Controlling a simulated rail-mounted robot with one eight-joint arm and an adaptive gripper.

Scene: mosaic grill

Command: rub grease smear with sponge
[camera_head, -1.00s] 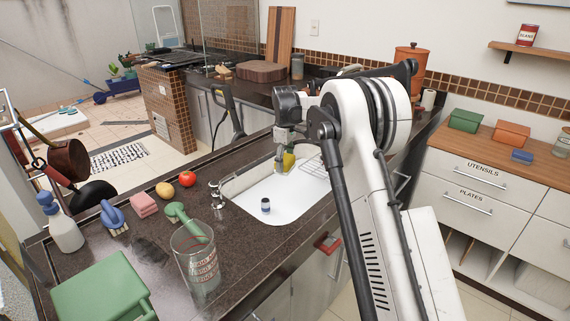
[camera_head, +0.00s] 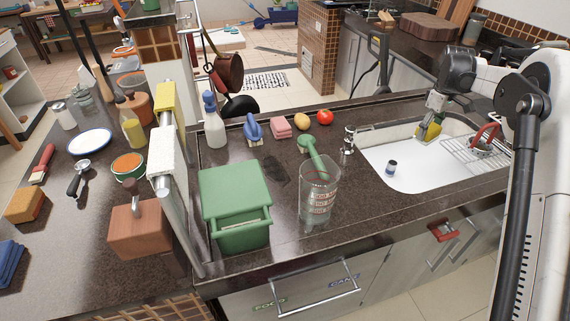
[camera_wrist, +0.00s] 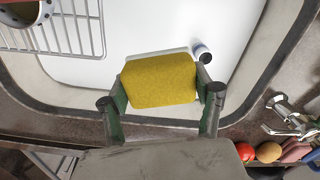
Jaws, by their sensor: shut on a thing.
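A yellow sponge (camera_head: 430,131) is held by my gripper (camera_head: 433,108) above the far side of the white sink (camera_head: 400,175). In the wrist view the sponge (camera_wrist: 158,80) sits between the two fingers of my gripper (camera_wrist: 162,98), with a pale layer showing along its far edge. The gripper is shut on it. A dark smear (camera_head: 278,172) that looks like grease lies on the brown counter, left of the sink, between the green bin and the green-handled brush. It is not in the wrist view.
A green bin (camera_head: 235,195), a glass (camera_head: 320,195) holding a green brush, a pink sponge (camera_head: 281,127), a potato (camera_head: 302,122), a tomato (camera_head: 325,117) and a faucet (camera_head: 348,140) stand around the smear. A wire rack (camera_head: 465,150) spans the sink's right side.

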